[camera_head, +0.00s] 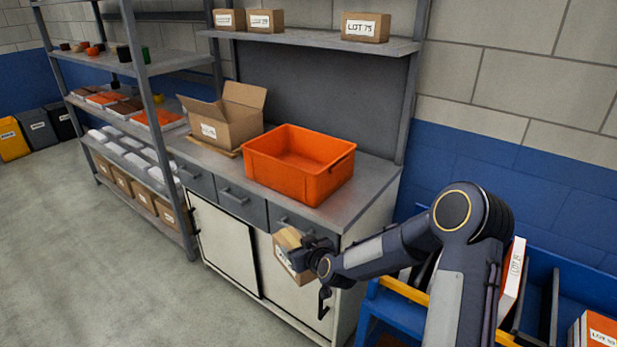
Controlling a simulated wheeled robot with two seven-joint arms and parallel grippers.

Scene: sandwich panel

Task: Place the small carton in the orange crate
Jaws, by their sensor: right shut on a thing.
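The orange crate (268,171) stands open and seemingly empty on the grey bench top. The small carton (287,241) is light brown cardboard, partly hidden behind my right gripper. The fingertips are hard to make out. My left gripper is not in view.
An open cardboard box (226,120) stands on the bench left of the crate. Closed cartons (365,27) sit on the shelf above. A shelving rack (158,110) stands at left. A blue cart (385,306) stands below my right arm.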

